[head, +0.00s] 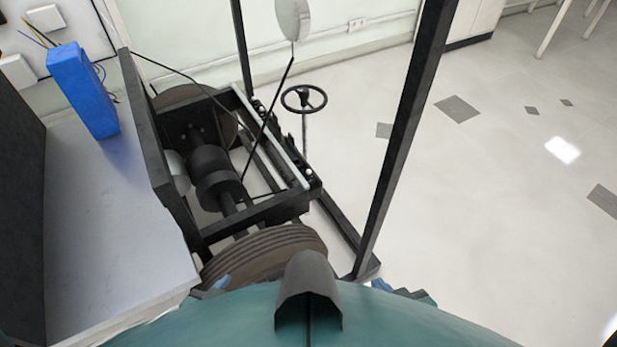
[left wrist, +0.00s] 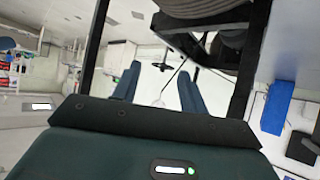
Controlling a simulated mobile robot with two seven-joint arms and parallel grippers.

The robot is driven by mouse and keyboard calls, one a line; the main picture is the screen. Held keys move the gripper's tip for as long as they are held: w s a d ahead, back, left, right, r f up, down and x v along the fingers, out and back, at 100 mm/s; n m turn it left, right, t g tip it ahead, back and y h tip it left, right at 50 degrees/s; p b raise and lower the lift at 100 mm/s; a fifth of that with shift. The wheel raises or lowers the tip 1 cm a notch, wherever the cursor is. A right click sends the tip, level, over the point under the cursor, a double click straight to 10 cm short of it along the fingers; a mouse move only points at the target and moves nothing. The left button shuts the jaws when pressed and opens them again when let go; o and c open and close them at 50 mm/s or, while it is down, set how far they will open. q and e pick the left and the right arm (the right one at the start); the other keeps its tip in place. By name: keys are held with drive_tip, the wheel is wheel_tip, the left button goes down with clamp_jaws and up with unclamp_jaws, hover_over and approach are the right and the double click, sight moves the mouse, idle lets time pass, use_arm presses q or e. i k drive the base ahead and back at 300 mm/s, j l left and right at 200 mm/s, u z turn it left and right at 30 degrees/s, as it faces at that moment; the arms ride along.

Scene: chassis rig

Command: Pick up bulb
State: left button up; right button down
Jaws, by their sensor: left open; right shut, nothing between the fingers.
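I cannot make out a bulb for certain. In the head view a small pale rounded part (head: 178,172) sits inside the chassis rig (head: 160,165), beside the black drum on the axle; I cannot tell whether it is the bulb. My left gripper (left wrist: 158,88) shows in the left wrist view with its two dark blue fingers apart. A pale disc on a thin rod (left wrist: 158,103) appears in the gap between them, seemingly beyond the fingers. My right gripper does not show.
A blue box (head: 83,90) stands on the pale table (head: 110,220) left of the rig. A thin rod carries a pale oval disc (head: 293,18). A steering wheel (head: 304,98) and black uprights (head: 405,130) rise from the rig. The floor (head: 490,190) to the right is open.

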sight(308, 175)
drive_tip(key=i+l, duration=0.1)
drive_tip(key=l, duration=0.3)
drive_tip(key=i+l, duration=0.1)
drive_tip(key=l, duration=0.3)
drive_tip(key=i+l+u, duration=0.1)
drive_tip(key=l, duration=0.3)
drive_tip(key=i+l, duration=0.35)
drive_tip(key=i, duration=0.25)
